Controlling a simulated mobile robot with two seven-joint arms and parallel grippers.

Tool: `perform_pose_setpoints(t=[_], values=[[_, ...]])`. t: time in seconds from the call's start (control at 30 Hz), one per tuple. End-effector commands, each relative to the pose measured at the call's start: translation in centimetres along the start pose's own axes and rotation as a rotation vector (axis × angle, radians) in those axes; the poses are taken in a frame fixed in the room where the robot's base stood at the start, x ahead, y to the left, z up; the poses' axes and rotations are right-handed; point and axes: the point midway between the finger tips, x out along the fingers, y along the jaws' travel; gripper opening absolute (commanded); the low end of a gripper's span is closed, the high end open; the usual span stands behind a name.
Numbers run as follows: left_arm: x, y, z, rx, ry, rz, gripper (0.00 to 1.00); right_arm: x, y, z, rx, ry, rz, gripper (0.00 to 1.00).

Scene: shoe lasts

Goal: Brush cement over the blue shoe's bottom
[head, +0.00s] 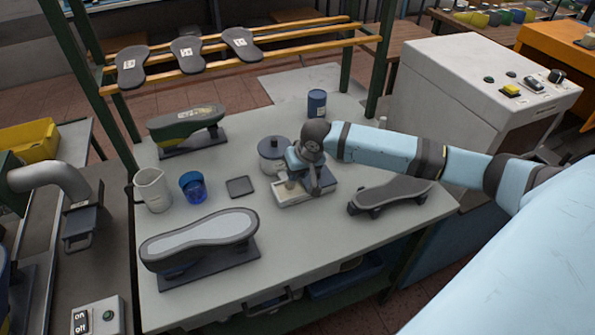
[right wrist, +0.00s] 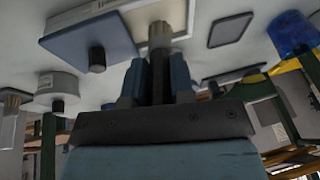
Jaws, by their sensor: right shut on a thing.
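A shoe on a last (head: 200,238) stands bottom up on a dark stand at the table's front left. Its bottom is pale grey and its side looks dark, perhaps navy. A grey lidded pot (head: 273,155) stands just behind the tray. My left gripper is not in view.
A white jug (head: 152,189), blue cup (head: 193,186), small dark square tray (head: 240,187) and blue can (head: 317,103) share the table.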

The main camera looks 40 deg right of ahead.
Motion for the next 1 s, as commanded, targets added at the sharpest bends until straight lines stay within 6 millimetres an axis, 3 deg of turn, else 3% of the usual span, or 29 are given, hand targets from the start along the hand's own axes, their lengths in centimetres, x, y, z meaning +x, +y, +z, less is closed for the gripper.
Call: perform_pose_setpoints(t=[1.0], values=[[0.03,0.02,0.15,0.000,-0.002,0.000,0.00,0.91,0.14,0.27,0.000,0.000,-0.001,0.00]])
